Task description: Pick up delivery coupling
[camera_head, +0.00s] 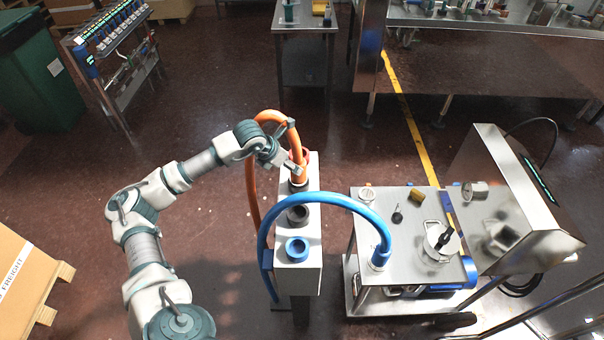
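A narrow white stand (312,255) has a row of ports on top. An orange coupling (299,175) is upright at its far port, and an orange hose (252,190) loops beside it. A grey port (298,214) is in the middle and a blue port (297,248) is nearest; both look empty. A blue hose (335,201) arches from the stand's left side to a blue coupling (380,257) on the cart top. The frame does not label which is the delivery coupling. My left gripper (293,168) is at the orange coupling's top; its fingers are too small to read. My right gripper is out of view.
A steel cart (415,205) right of the stand carries a pot, a gauge and small parts. A tilted steel console (510,200) adjoins it. A cardboard box (22,275) is at lower left, and a rack (115,60) at upper left. Floor behind the stand is clear.

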